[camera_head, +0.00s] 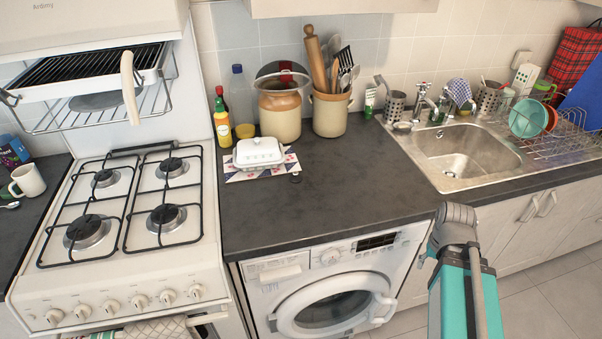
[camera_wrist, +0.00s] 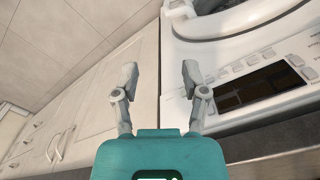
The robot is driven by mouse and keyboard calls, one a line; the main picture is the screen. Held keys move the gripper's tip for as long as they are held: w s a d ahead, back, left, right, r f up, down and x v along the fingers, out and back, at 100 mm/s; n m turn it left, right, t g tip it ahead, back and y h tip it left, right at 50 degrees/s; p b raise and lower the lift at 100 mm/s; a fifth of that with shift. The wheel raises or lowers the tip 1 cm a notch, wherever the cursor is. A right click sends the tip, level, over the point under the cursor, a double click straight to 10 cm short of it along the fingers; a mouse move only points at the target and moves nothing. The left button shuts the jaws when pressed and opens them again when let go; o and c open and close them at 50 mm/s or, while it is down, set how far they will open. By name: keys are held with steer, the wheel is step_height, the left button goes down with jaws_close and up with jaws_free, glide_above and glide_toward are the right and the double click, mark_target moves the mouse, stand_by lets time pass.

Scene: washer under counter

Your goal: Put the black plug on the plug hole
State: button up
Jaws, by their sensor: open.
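A small black round object (camera_head: 296,178), which looks like the plug, lies on the dark worktop by the front right corner of the patterned mat. The steel sink (camera_head: 470,148) is set into the worktop at the right. A small round spot low in its basin looks like the plug hole (camera_head: 449,174), but it is too small to be sure. My gripper (camera_wrist: 160,75) is open and empty in the wrist view, with its fingers apart before the washer and cupboard fronts. It is well away from the plug and below the worktop edge.
A white butter dish (camera_head: 259,151) stands on the mat close behind the plug. Bottles, a clay crock (camera_head: 281,110) and a utensil pot (camera_head: 330,113) line the wall. The middle worktop is clear. A gas hob (camera_head: 130,205) is left; a washer (camera_head: 330,290) is below.

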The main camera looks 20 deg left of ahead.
mark_target(296, 172)
steer(key=shift+o, duration=0.3)
steer(key=shift+a, duration=0.1)
